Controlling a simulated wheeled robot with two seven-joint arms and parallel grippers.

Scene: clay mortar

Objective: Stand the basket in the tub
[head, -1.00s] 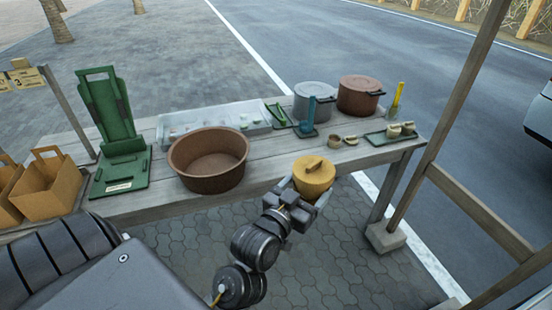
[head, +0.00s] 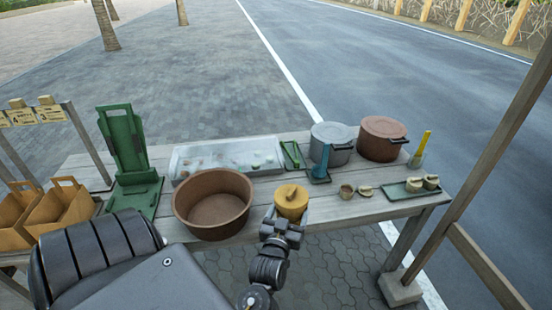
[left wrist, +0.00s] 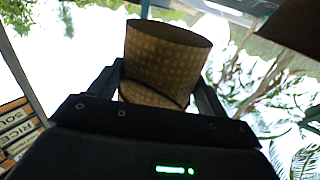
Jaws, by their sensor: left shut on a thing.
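The basket is a small yellow woven cylinder (head: 291,202) with a lid-like top and a short handle bar. My left gripper (head: 287,218) is shut on it and holds it upright beside the tub, around the table's front edge. The left wrist view shows the basket's patterned side (left wrist: 167,58) between the two fingers. The tub (head: 214,232) is a wide brown round bowl on the table, left of the basket. Its inside looks empty. The basket is outside the tub, to the right of its rim. My right gripper is not in view.
A grey pot (head: 332,143) and a brown pot (head: 382,138) stand at the back right. A clear tray (head: 226,157) lies behind the tub. A green stand (head: 128,145) and brown paper bags (head: 62,207) are on the left.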

